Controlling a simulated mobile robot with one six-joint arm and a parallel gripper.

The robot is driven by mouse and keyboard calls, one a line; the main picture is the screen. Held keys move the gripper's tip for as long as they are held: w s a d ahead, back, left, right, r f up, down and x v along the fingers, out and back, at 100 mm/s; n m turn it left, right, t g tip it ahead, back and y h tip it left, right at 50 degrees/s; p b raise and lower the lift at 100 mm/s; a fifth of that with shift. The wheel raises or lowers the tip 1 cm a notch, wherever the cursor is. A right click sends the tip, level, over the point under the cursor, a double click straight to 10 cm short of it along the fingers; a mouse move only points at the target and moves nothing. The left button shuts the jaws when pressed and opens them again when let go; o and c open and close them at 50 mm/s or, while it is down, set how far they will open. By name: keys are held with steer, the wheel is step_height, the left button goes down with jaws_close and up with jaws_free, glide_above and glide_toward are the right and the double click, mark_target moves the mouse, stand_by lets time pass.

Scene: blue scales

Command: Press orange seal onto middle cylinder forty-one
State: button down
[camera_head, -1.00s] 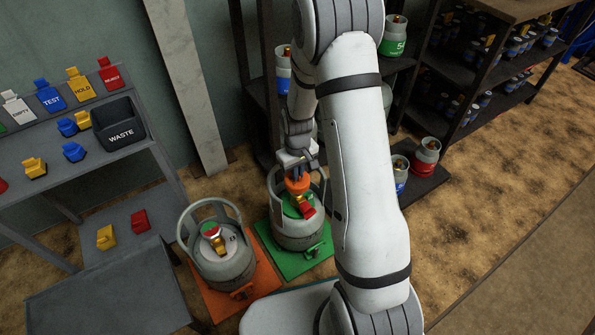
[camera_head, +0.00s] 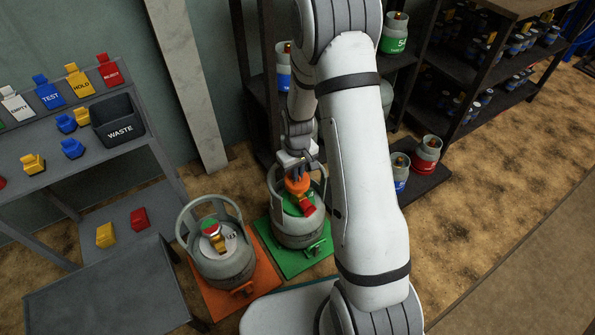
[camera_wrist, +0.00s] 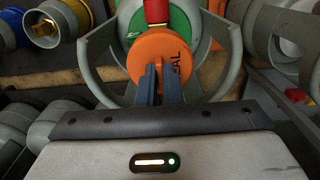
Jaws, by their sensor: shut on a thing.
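My gripper (camera_head: 297,174) points down and is shut on the round orange seal (camera_head: 297,184). In the wrist view, both fingers (camera_wrist: 161,75) pinch the seal (camera_wrist: 150,50), which faces the camera with part of its lettering showing. The seal is over the grey cylinder (camera_head: 297,236) with a green top on the green scale, close to its red-capped brass valve (camera_head: 306,207). The cylinder's grey collar (camera_wrist: 100,62) surrounds the seal and fingers in the wrist view. I cannot tell whether the seal touches the cylinder. No number is readable on this cylinder.
A second grey cylinder (camera_head: 222,265) stands on an orange scale (camera_head: 262,284) to the left. A bench with a waste bin (camera_head: 119,133) is at the left. Shelves and a red-banded cylinder (camera_head: 427,155) are behind. My arm hides part of the scene.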

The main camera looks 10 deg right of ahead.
steer(key=shift+f+b, duration=0.55)
steer(key=shift+f, duration=0.35)
steer(key=c, duration=1.5)
jaws_free()
steer(key=shift+r, duration=0.1)
step_height(320, 180, up, 8)
steer(key=p, duration=0.4)
steer(key=shift+r, duration=0.15)
steer(key=s+r+m+t+p, duration=0.1)
steer(key=s+r+p, duration=0.5)
steer(key=r, duration=1)
steer(key=s+r+m+p, duration=0.1)
steer(key=s+r+p, duration=0.1)
steer(key=r+p, duration=1.15)
steer(key=shift+m+t, duration=0.8)
steer(key=s+p+v, duration=0.2)
steer(key=p+v, duration=0.2)
steer(key=v, duration=0.5)
steer(key=s+f+p+v, duration=0.1)
steer(key=p+v, duration=0.3)
steer(key=v, duration=0.6)
steer(key=s+p+v, duration=0.3)
steer(key=p+v, duration=0.1)
steer(key=v, duration=0.5)
steer(key=shift+s+d, duration=0.2)
steer(key=shift+s, duration=0.15)
